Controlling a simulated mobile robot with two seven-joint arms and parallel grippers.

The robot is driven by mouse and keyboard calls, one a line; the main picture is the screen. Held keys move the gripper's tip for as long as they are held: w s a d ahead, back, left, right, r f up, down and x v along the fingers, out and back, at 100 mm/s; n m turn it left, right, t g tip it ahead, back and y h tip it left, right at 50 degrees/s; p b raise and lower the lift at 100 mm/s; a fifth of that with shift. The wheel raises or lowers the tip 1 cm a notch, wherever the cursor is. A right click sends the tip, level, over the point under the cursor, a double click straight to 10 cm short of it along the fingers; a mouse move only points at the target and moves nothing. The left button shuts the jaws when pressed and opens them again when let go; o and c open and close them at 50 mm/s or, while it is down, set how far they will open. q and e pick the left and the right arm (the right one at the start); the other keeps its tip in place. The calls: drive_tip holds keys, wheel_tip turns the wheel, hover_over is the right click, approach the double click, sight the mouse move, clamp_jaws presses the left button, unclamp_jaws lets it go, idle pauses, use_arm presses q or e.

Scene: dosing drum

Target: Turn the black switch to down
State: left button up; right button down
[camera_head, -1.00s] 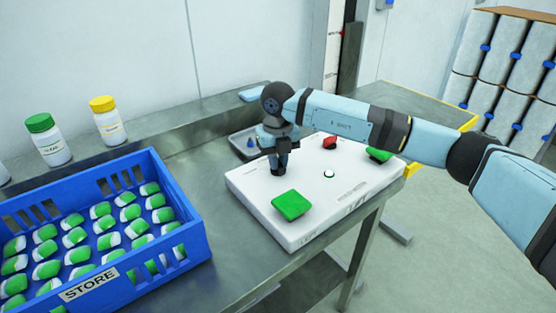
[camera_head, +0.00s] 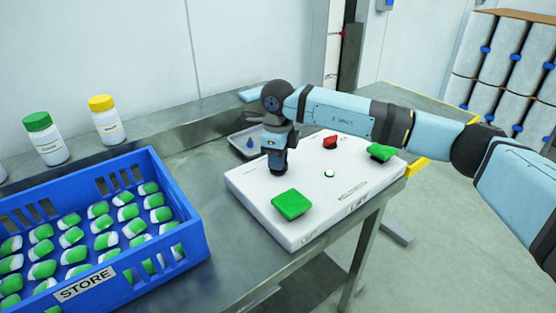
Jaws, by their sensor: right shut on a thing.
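The white panel (camera_head: 262,207) lies on the steel bench and carries two green paddles, a red switch and a small white button. My right gripper (camera_head: 278,168) points straight down at the panel's back left part. It is shut on the black switch, which the dark fingers hide almost wholly, so I cannot tell which way the switch points. The red switch (camera_head: 330,142) stands to the right of the gripper. The near green paddle (camera_head: 291,204) and the far green paddle (camera_head: 381,152) are apart from it. My left gripper is not in view.
A blue crate (camera_head: 189,233) marked STORE holds many green-and-white pieces at the left. A green-capped bottle (camera_head: 46,143) and a yellow-capped bottle (camera_head: 107,125) stand behind it. A small grey tray (camera_head: 239,147) with a blue item lies behind the panel.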

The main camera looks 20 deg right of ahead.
drive_tip(key=shift+n, duration=0.8)
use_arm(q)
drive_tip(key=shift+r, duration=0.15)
use_arm(e)
drive_tip(key=shift+n, duration=0.3)
drive_tip(key=c, duration=1.1)
unclamp_jaws()
use_arm(q)
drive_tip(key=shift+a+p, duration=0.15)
drive_tip(key=shift+p, duration=0.4)
use_arm(e)
wheel_tip(320, 180, up, 14)
drive_tip(key=shift+f, duration=0.1)
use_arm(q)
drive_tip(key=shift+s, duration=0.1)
